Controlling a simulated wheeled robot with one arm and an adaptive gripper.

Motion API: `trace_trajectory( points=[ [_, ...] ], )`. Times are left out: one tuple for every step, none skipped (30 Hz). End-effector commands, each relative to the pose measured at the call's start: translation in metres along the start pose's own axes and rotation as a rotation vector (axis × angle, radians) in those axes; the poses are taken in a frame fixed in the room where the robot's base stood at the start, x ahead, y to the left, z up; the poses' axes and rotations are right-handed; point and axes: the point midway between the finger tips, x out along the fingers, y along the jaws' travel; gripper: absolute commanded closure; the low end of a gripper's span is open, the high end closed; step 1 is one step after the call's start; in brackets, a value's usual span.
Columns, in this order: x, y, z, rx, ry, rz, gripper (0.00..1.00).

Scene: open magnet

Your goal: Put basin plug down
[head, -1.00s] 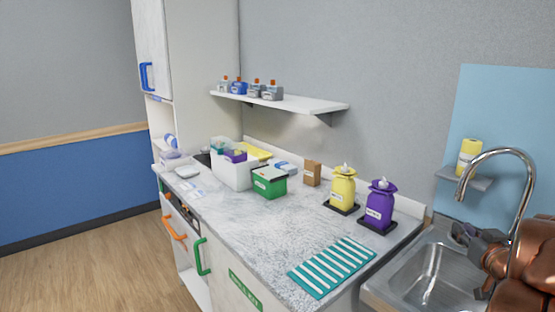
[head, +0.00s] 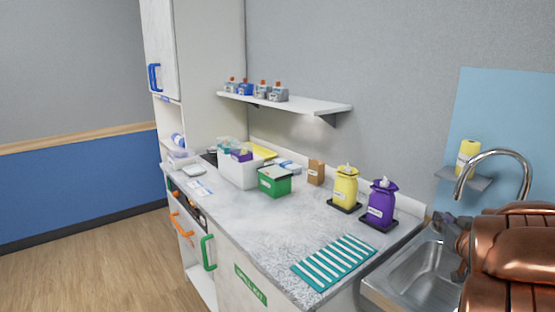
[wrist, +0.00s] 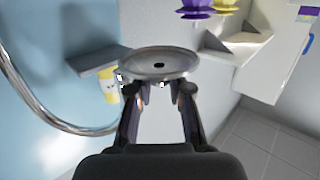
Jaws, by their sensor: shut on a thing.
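The basin plug (wrist: 160,58), a round grey metal disc with a dark spot at its middle, is at the tips of my gripper (wrist: 158,88) in the wrist view. My gripper is shut on it from below in that picture, and the disc looks held in the air. In the head view my gripper (head: 452,228) shows only partly beside the sink (head: 415,275), mostly behind my copper-coloured arm. The plug cannot be made out there. My arm hides the sink's right part.
A curved tap (head: 497,152) rises behind my arm, near a small shelf with a yellow bottle (head: 467,158). A striped teal mat (head: 333,262) lies on the counter (head: 270,235). Purple (head: 381,204) and yellow (head: 345,188) dispensers stand behind it. The counter's middle is clear.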

Motion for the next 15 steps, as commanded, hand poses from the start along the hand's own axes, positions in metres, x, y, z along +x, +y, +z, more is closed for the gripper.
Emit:
trace_trajectory(
  points=[
    [0.009,-0.010,-0.003,-0.002,-0.001,-0.009,1.00],
    [0.015,-0.015,-0.004,-0.003,-0.002,-0.010,1.00],
    [0.022,-0.022,-0.006,-0.004,-0.003,-0.013,1.00],
    [0.027,-0.028,-0.007,-0.004,-0.004,-0.013,1.00],
    [0.032,-0.034,-0.009,-0.004,-0.003,-0.016,1.00],
    [0.038,-0.042,-0.011,-0.005,-0.002,-0.019,1.00],
    [0.043,-0.048,-0.013,-0.005,-0.001,-0.023,1.00],
    [0.049,-0.055,-0.015,-0.006,0.000,-0.026,1.00],
    [0.055,-0.064,-0.016,-0.007,0.000,-0.031,1.00],
    [0.060,-0.072,-0.017,-0.008,0.000,-0.035,1.00],
    [0.064,-0.079,-0.018,-0.008,-0.001,-0.039,1.00],
    [0.070,-0.089,-0.019,-0.008,-0.003,-0.043,1.00],
    [0.074,-0.097,-0.019,-0.008,-0.003,-0.046,1.00],
    [0.078,-0.105,-0.020,-0.009,-0.004,-0.050,1.00],
    [0.083,-0.116,-0.021,-0.011,-0.004,-0.057,1.00]
  ],
)
